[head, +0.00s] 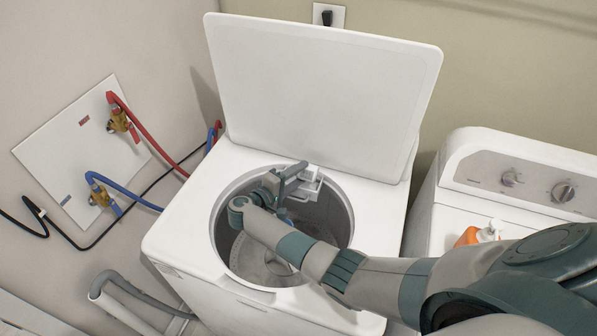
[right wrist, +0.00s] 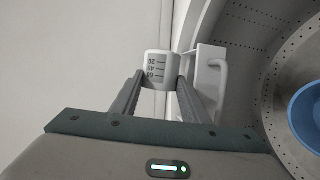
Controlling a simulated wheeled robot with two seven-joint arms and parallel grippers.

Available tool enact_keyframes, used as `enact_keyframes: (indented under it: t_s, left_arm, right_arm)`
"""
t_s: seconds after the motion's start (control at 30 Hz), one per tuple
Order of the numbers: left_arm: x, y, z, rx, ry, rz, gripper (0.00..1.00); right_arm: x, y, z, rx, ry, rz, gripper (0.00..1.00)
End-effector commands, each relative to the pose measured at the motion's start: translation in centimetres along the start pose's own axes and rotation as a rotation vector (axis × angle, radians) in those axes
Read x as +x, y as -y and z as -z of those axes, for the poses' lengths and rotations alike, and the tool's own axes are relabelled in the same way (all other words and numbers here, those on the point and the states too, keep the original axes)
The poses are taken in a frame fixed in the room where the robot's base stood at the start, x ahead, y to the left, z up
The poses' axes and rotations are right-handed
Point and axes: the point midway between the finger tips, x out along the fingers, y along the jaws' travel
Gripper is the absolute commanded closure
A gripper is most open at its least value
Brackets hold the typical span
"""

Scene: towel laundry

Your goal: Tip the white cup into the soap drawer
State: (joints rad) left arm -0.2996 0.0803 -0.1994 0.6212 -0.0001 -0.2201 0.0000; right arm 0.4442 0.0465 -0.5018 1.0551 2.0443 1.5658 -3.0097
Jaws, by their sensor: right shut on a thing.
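My right gripper (right wrist: 158,85) is shut on the white cup (right wrist: 161,60), which has dark measuring marks and sits between the two fingertips. In the head view, my right gripper (head: 292,176) is over the back rim of the open washer tub, and I cannot clearly make out the cup there. The white soap drawer (head: 307,190) is at the back of the tub opening, right by the gripper. In the right wrist view, the drawer (right wrist: 205,72) shows just right of the cup, partly behind a finger. The cup's contents are hidden. My left gripper is not in view.
The washer (head: 180,240) has its lid (head: 325,95) raised behind the gripper. A blue part (right wrist: 308,115) shows inside the perforated drum. An orange and white bottle (head: 480,234) stands on the machine at right. Red and blue hoses (head: 130,190) run along the left wall.

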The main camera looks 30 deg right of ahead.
Motion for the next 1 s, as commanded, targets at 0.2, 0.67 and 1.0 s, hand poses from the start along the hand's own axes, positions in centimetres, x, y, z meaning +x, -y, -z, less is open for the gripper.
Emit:
enact_keyframes:
  t_s: [0.2,0.67,1.0]
  left_arm:
    - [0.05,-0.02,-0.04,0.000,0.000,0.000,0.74]
    - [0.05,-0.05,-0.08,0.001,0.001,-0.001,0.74]
    - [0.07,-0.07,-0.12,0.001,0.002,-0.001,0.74]
  right_arm:
    - [-0.01,-0.14,0.21,-0.068,0.012,-0.027,0.83]
    - [-0.13,-0.14,0.31,-0.229,0.048,-0.084,0.83]
    - [-0.24,-0.07,0.37,-0.349,0.075,-0.125,0.83]
